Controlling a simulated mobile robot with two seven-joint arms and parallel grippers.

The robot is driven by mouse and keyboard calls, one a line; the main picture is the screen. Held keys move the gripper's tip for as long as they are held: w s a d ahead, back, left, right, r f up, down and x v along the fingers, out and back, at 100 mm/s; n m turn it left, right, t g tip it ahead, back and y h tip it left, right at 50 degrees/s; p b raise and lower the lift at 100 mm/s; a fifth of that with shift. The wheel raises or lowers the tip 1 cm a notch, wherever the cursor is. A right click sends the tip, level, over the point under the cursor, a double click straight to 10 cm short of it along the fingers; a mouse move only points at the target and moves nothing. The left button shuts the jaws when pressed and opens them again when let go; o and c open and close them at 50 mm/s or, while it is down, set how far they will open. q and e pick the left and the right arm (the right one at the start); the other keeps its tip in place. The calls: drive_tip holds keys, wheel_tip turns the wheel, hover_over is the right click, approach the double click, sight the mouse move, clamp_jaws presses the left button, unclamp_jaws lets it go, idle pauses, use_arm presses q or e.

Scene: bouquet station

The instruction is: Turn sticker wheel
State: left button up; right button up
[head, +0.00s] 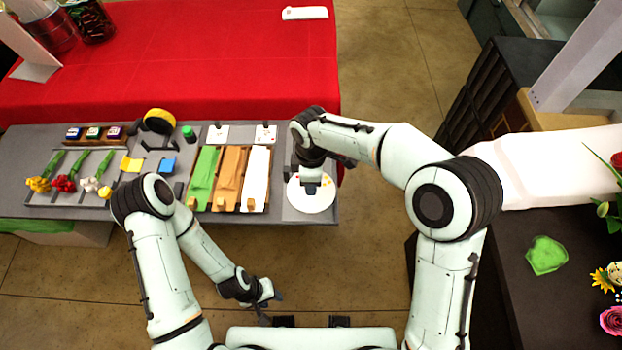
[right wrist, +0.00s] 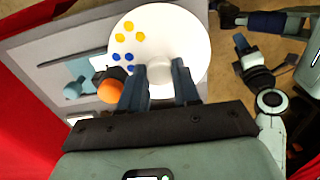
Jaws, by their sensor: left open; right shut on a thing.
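The sticker wheel (head: 318,204) is a white disc at the right end of the grey work board. In the right wrist view the wheel (right wrist: 187,35) shows yellow and blue round stickers on its left half. My right gripper (head: 312,185) points down over the wheel. Its two fingers (right wrist: 160,72) are shut on the pale knob (right wrist: 160,65) at the wheel's middle. My left gripper (head: 267,295) is open and empty, low over the floor in front of the board, away from the wheel.
Green, orange and white wrap strips (head: 230,178) lie left of the wheel. Flowers (head: 64,183), a yellow tape roll (head: 159,121) and small boxes (head: 94,133) sit further left. A red-covered table (head: 200,60) is behind. An orange round part (right wrist: 110,91) stands close to my right fingers.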

drive_tip(key=m, duration=0.3)
drive_tip(key=shift+m, duration=0.4)
drive_tip(key=m, duration=0.4)
drive_tip(key=shift+m, duration=0.3)
drive_tip(key=m+b, duration=0.1)
drive_tip(key=m, duration=0.3)
use_arm(q)
drive_tip(key=shift+s+f, duration=0.6)
drive_tip(key=shift+f, duration=0.25)
use_arm(e)
drive_tip(key=shift+r+m, duration=0.1)
drive_tip(key=shift+m, duration=1.6)
drive_tip(key=o, duration=1.1)
drive_tip(key=shift+c, duration=0.2)
